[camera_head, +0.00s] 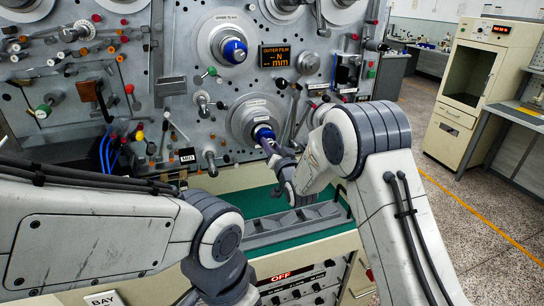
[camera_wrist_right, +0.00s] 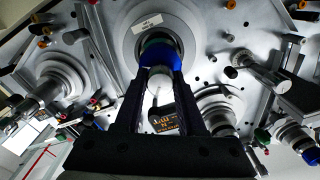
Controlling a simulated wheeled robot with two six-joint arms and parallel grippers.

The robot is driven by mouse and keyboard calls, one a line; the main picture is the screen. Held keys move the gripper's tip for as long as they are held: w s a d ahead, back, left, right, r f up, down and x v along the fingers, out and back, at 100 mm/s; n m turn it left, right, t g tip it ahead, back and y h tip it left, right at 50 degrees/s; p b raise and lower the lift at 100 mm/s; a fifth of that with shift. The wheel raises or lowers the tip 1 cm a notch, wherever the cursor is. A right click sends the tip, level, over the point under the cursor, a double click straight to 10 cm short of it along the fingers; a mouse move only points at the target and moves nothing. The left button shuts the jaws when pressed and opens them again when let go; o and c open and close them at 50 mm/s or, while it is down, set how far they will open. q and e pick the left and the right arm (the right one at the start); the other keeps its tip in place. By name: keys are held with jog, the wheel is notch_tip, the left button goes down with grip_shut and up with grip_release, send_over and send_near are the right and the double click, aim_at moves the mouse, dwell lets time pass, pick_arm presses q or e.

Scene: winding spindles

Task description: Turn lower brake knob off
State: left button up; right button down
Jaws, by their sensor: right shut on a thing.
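The lower large spindle (camera_head: 243,122) is a grey round flange on the panel with a blue knob (camera_head: 264,132) at its centre. My right gripper (camera_head: 271,146) reaches up to this knob from the lower right. In the right wrist view the blue knob (camera_wrist_right: 159,56), with a pale round end, lies between the two black fingers of my right gripper (camera_wrist_right: 160,78). The fingers are shut on it. Its turned position cannot be told. My left arm crosses the lower left of the head view, and its gripper is out of the picture.
An upper spindle (camera_head: 228,46) with a blue hub and an orange-lit display (camera_head: 275,56) sit above. Many small levers and knobs crowd the panel. A green shelf (camera_head: 300,226) and a control box with a red OFF display (camera_head: 281,275) lie below. A cream cabinet (camera_head: 481,85) stands right.

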jog(key=n+b, duration=0.4)
jog(key=b, duration=0.1)
jog(key=n+b, duration=0.2)
jog(key=b, duration=0.1)
jog(key=shift+f, duration=0.25)
jog(key=shift+r+n+b, duration=0.2)
jog(key=shift+n+b, duration=0.9)
jog(key=shift+b, duration=0.15)
jog(key=c, duration=0.5)
grip_release()
jog(key=b+v, duration=0.3)
jog(key=v, duration=0.7)
jog(key=shift+s+b, duration=0.25)
jog(key=shift+b, duration=0.05)
